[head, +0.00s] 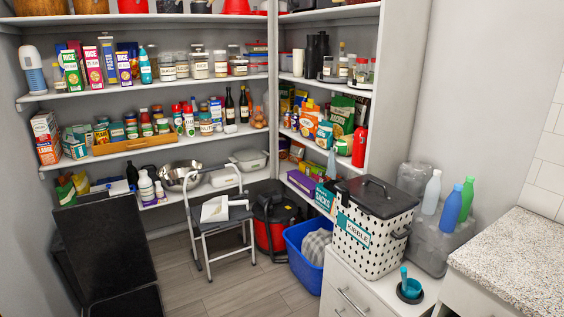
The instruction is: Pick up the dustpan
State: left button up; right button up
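A white dustpan (215,209) lies on the seat of the grey folding step stool (217,229), in the middle of the head view. Its pan is toward the left and what seems to be its short handle points right. The stool's tubular backrest rises behind it. Neither of my grippers shows in the head view, so I cannot tell what they hold.
A red and black bucket-shaped vacuum (273,230) stands right of the stool, beside a blue bin (305,262) with grey cloth. A spotted kibble box (368,238) sits on a white cabinet (352,292). Wooden floor (240,286) is clear before the stool. Loaded shelves line the corner.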

aim_at(209, 207)
jog(key=i+u, duration=0.15)
jog(key=i, duration=0.8)
jog(key=i+l+u, duration=0.15)
jog(key=i, duration=0.8)
